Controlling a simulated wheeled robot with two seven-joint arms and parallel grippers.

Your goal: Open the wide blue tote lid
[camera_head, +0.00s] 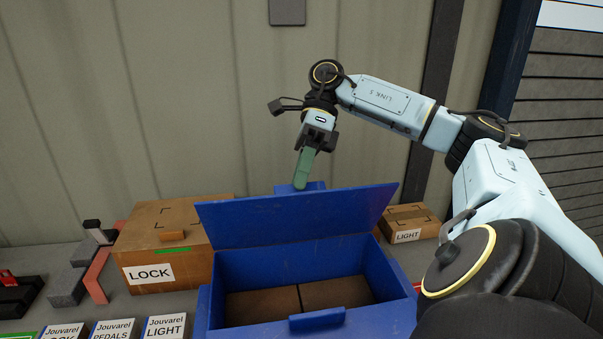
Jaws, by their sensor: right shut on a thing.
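The wide blue tote (388,280) stands on the work surface in front of me. Its blue lid (290,217) is raised and stands up along the tote's far side, leaning back, so the inside is in plain view. My right gripper (302,180) reaches down from above the lid and is shut on the blue tab at the lid's top edge. Brown boxes (335,292) lie inside the tote. A blue handle (317,318) sticks out from the tote's front wall. My left gripper is out of view.
A brown box marked LOCK (195,264) stands left of the tote. A smaller box marked LIGHT (408,226) stands at its right rear. Label cards (165,328) lie at the front left. A ribbed wall (150,90) closes off the back.

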